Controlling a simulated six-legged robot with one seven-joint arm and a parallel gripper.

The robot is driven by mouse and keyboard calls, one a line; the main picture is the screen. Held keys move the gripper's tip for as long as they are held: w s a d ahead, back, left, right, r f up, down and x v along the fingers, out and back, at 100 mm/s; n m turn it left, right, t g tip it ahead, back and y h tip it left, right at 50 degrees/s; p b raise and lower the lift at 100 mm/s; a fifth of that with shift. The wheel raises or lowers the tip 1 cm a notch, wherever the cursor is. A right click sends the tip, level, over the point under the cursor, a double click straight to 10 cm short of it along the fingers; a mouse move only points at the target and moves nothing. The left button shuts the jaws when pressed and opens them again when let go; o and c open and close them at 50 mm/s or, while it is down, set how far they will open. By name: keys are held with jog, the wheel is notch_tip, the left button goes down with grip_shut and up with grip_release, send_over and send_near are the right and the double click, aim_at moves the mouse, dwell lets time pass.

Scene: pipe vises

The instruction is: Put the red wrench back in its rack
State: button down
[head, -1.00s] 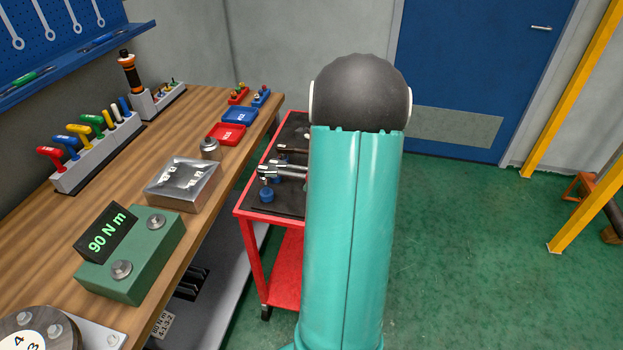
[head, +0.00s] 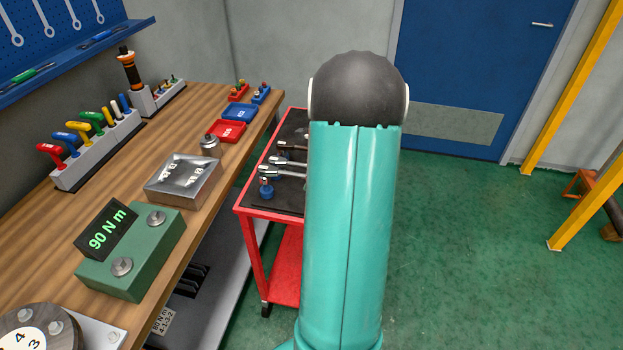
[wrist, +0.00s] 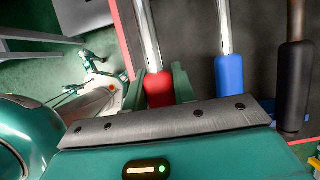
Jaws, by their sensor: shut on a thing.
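The red wrench shows in the wrist view as a red grip (wrist: 158,89) on a chrome shaft. My gripper (wrist: 159,88) is shut around this grip, one green finger on each side. The shaft runs up and out of the picture, beside the edge of a dark surface. I cannot tell whether the wrench touches that surface. In the head view my teal arm hides the gripper and the red grip. Chrome wrench heads (head: 268,171) show on the red cart (head: 247,212) left of the arm. I cannot tell which holder is the wrench's rack.
In the wrist view a blue-gripped wrench (wrist: 229,77) and a black-gripped one (wrist: 294,85) lie close to the right. The wooden bench (head: 115,182) stands left, with a torque tester (head: 130,255) and a coloured-handle holder (head: 98,150).

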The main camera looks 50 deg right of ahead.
jog(key=shift+f, duration=1.85)
dwell(1.3)
jog(key=c, duration=1.1)
grip_release()
jog(key=shift+o, duration=0.2)
jog(key=shift+f, duration=0.1)
jog(key=v, duration=1.4)
